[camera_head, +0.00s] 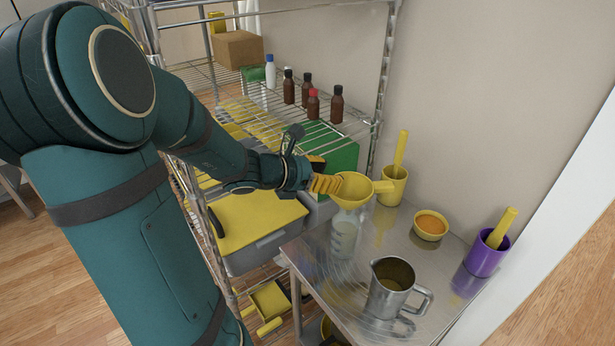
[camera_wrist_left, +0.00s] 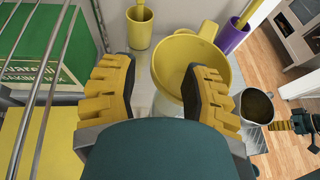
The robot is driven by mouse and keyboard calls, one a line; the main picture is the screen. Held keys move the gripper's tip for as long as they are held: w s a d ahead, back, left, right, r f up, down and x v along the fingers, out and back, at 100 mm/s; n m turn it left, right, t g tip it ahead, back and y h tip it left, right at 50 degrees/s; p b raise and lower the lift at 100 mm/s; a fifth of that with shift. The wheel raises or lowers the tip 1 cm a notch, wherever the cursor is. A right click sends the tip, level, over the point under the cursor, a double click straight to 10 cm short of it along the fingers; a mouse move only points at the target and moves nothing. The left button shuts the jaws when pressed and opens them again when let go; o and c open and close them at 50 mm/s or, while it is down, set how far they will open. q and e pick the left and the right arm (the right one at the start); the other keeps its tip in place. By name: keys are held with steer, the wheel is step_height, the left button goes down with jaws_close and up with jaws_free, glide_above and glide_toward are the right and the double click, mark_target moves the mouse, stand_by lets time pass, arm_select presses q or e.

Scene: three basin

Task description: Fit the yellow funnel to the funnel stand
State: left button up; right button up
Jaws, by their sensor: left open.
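The yellow funnel (camera_head: 350,191) is at the back left of the metal table, its wide mouth up and its handle pointing right. A clear vessel (camera_head: 344,238) shows directly below it; whether the funnel rests in it I cannot tell. I cannot make out a separate funnel stand. My left gripper (camera_head: 328,184) is open at the funnel's left rim. In the left wrist view the funnel (camera_wrist_left: 180,62) lies beyond the open fingers, and the right finger overlaps its rim. What seems to be my right gripper (camera_wrist_left: 281,126) shows at the right edge there, too small to read.
On the metal table (camera_head: 335,285) are a metal jug (camera_head: 390,285), an orange-filled yellow bowl (camera_head: 430,226), a yellow cup (camera_head: 392,186) and a purple cup (camera_head: 484,258), both holding yellow tools. A wire shelf with brown bottles (camera_head: 337,104) and a green box (camera_head: 335,150) stands left.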

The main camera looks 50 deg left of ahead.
mark_target(349, 175)
arm_select(q)
steer(key=shift+b+x, duration=0.5)
steer(key=shift+x, duration=2.15)
steer(key=shift+o, duration=0.3)
jaws_close()
